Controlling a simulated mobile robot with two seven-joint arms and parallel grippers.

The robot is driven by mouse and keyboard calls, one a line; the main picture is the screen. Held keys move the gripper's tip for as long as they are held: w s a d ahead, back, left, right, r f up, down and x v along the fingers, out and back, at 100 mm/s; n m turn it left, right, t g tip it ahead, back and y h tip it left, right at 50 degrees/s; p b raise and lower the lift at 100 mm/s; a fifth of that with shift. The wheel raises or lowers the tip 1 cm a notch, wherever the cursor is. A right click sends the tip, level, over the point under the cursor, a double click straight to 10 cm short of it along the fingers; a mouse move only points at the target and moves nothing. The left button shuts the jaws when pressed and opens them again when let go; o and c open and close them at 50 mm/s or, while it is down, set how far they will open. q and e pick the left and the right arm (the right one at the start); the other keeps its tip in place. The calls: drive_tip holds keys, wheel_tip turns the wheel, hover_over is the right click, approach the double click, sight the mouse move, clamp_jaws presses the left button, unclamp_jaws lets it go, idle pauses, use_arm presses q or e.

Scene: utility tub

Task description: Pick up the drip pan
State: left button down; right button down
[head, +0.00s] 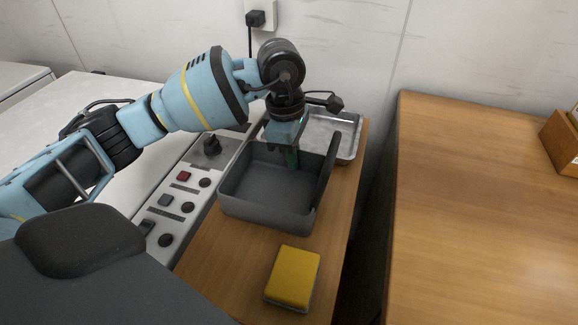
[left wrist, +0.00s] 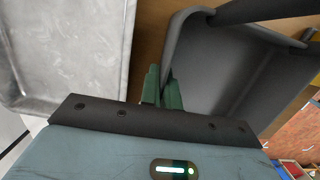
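A deep, dark grey rectangular pan (head: 262,208), apparently the drip pan, stands on the wooden counter. A dark bar rises along its right side in the head view. My left gripper (head: 292,160) reaches down at its far wall. In the left wrist view, the green fingers (left wrist: 163,92) are close together, one on each side of the pan's wall (left wrist: 172,50), and look shut on it. The lower contact is partly hidden by the fingers. No lift off the counter is visible. My right gripper is not in view.
A shallow silver metal tray (head: 342,140) lies just behind the pan, close to the gripper. A yellow sponge (head: 293,277) lies in front. A panel with knobs and switches (head: 180,195) runs along the left. A wooden cabinet (head: 475,210) stands right, across a dark gap.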

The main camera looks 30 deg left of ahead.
sight(230, 197)
use_arm(q)
drive_tip(key=shift+r, duration=0.5)
wheel_tip(230, 197, up, 2)
drive_tip(key=shift+r, duration=0.15)
drive_tip(key=s+a, duration=0.1)
drive_tip(key=s, duration=0.4)
drive_tip(key=s+r+b, duration=0.1)
drive_tip(key=s, duration=0.4)
drive_tip(key=s+a, duration=0.1)
drive_tip(key=s, duration=0.4)
drive_tip(key=shift+s+a+r, duration=0.3)
drive_tip(key=shift+s, duration=0.1)
